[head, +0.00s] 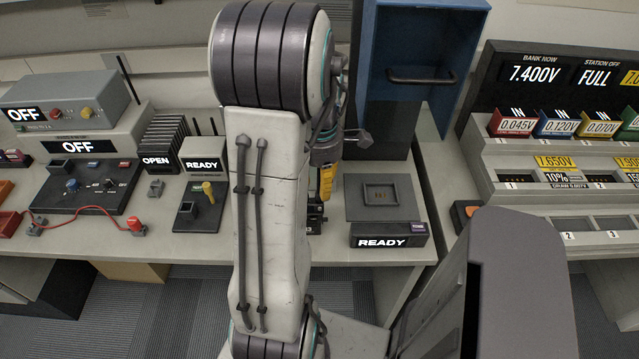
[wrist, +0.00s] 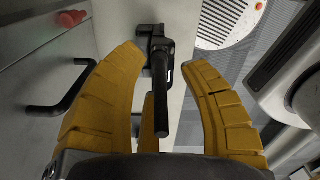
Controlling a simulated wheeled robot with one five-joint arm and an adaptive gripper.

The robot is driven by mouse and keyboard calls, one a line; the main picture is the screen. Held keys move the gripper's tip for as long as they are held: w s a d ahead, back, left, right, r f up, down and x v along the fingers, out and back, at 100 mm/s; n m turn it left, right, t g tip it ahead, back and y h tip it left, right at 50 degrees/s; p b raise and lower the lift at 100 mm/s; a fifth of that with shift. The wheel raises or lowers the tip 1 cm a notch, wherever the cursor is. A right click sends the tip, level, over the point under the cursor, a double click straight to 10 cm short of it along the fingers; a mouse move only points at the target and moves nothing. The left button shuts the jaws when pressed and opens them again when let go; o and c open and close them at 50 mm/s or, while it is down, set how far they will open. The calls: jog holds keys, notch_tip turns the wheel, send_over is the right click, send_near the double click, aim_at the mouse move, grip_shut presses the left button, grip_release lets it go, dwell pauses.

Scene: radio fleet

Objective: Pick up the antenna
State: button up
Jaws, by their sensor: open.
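In the wrist view, a black rod that looks like the antenna (wrist: 161,105) stands out from a small black body (wrist: 152,40) on a pale surface. My gripper (wrist: 166,57) is open, with one yellow finger on each side of the rod and visible gaps between. I cannot tell how far the rod reaches in depth between the fingers. In the head view, my arm hides most of my gripper; a yellow finger (head: 326,182) shows above the counter, beside a small black object (head: 315,215) that is partly hidden.
A blue cabinet (head: 400,60) with a dark handle (head: 424,76) stands behind my gripper. A grey pad (head: 360,208) and a READY box (head: 388,236) sit to its right. Left are a READY unit (head: 203,160) and OFF boxes (head: 75,146). A battery bank (head: 560,150) stands far right.

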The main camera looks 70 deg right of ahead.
grip_shut()
dwell(0.5)
